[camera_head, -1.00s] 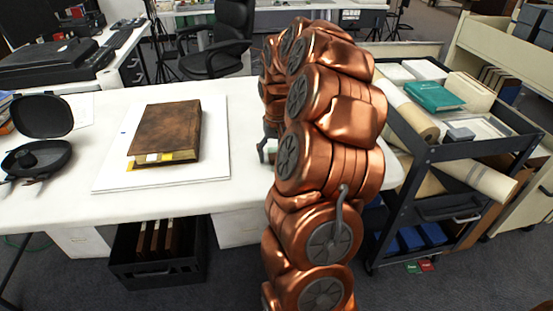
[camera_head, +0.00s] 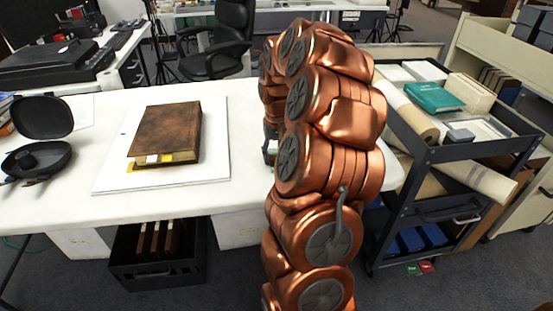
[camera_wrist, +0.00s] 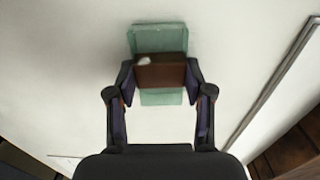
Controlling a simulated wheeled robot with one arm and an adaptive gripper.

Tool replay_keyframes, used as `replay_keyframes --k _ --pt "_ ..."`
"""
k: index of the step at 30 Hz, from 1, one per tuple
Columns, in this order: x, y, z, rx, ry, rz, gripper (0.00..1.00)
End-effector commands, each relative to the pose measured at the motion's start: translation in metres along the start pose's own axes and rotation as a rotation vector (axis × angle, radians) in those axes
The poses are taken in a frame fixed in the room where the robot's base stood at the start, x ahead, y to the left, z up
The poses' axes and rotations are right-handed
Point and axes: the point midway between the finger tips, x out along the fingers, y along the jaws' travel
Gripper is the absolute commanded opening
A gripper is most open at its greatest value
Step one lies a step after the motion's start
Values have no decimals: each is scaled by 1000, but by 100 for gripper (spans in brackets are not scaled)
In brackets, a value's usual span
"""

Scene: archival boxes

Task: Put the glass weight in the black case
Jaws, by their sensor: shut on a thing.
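The glass weight (camera_wrist: 160,40) is a pale green translucent block with a brown band (camera_wrist: 160,71) around its middle. In the wrist view, my gripper (camera_wrist: 159,80) is shut on it, with a finger on each side of the brown band. In the head view, my gripper (camera_head: 270,148) is mostly hidden behind my copper arm, over the white table, and I cannot make out the weight there. The black case (camera_head: 40,170) stands open at the table's left end, lid raised at the back. A dark rounded shape sits in its base. My gripper is far to the right of the case.
A brown book (camera_head: 166,130) lies on a white board (camera_head: 215,160) between the case and my gripper. A loaded cart (camera_head: 430,160) stands right of the table. A black crate (camera_head: 155,272) with folders is below the front edge. The table front is clear.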

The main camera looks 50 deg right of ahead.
Motion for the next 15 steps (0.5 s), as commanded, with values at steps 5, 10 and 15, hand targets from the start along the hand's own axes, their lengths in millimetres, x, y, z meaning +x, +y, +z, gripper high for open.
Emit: replay_keyframes --k 5,10,15 --pt "-3 0 0 0 0 0 0" --pt "-15 0 1 -1 -2 0 0" --pt "-32 0 -1 -1 2 0 0"
